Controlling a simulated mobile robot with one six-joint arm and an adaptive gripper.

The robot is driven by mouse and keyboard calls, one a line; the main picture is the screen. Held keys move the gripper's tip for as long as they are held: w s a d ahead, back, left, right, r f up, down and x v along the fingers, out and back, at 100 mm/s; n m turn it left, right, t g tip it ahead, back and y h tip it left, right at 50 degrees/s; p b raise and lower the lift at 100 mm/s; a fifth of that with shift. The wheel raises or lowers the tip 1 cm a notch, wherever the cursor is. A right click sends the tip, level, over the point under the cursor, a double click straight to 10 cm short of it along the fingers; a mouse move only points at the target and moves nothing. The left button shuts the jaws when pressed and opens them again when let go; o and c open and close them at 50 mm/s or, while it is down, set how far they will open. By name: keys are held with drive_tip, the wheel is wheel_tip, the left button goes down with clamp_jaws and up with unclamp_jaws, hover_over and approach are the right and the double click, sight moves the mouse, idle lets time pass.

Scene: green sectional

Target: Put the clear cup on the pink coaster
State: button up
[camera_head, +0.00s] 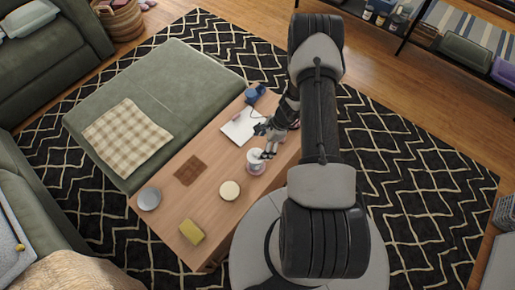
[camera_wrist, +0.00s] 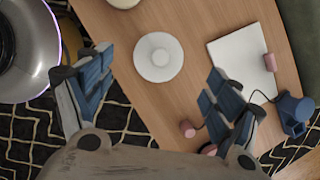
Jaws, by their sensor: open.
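My gripper (camera_head: 267,152) is open above the wooden table, and its two spread fingers also show in the wrist view (camera_wrist: 158,82). A pale round object (camera_head: 256,163), possibly the clear cup, stands just below the fingertips in the head view. In the wrist view it looks like a white disc with a smaller raised circle (camera_wrist: 158,57), ahead of and between the fingers, apart from both. I cannot tell whether it is one piece or a cup on a base.
A green ottoman (camera_head: 180,85) borders the table.

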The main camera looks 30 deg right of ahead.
drive_tip(key=w+a+r+n, duration=0.1)
drive_tip(key=a+r+n, duration=0.2)
drive_tip(key=r, duration=0.8)
drive_tip(key=w+a+r+n+p, duration=0.15)
drive_tip(key=r+n, duration=0.25)
drive_tip(key=r, duration=0.7)
drive_tip(key=a+r+n, duration=0.3)
drive_tip(key=r, duration=0.8)
drive_tip(key=s+a+r+n+t+h, duration=0.1)
drive_tip(key=s+a+r+n, duration=0.2)
drive_tip(key=s+r, duration=0.3)
drive_tip(key=s+a+r+n+h, duration=0.1)
drive_tip(key=s+a+r+n, duration=0.3)
drive_tip(key=r, duration=0.4)
drive_tip(key=s+r+n+t+h, duration=0.1)
drive_tip(key=s+r+n, duration=0.3)
drive_tip(key=s, duration=0.7)
drive_tip(key=shift+s+a+n+t+h, duration=0.2)
drive_tip(key=shift+n+t+h, duration=0.2)
drive_tip(key=shift+n+h, duration=0.2)
